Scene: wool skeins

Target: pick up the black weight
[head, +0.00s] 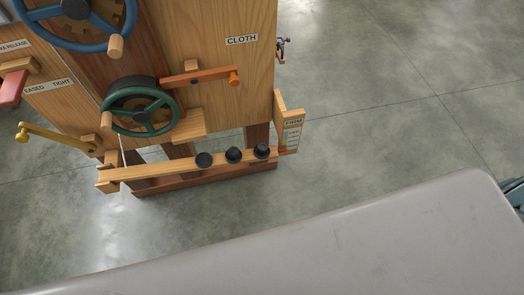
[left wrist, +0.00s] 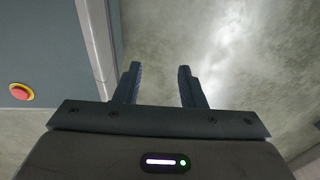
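Three round black weights sit in a row on a wooden beam (head: 150,170) low on the front of a wooden machine. One is at the left (head: 204,160), one in the middle (head: 233,155) and one at the right (head: 262,151), near the beam's right end. My left gripper (left wrist: 158,78) shows in the left wrist view with its two fingers apart and nothing between them. It is over bare floor, and no weight shows in that view. My right gripper is not visible.
The wooden machine has a green handwheel (head: 141,112), a blue wheel (head: 75,25), an orange lever (head: 200,76) and a yellow crank (head: 55,138). A scale marked FIRM (head: 292,130) stands by the beam's right end. A grey surface (head: 330,250) fills the foreground. Concrete floor lies open to the right.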

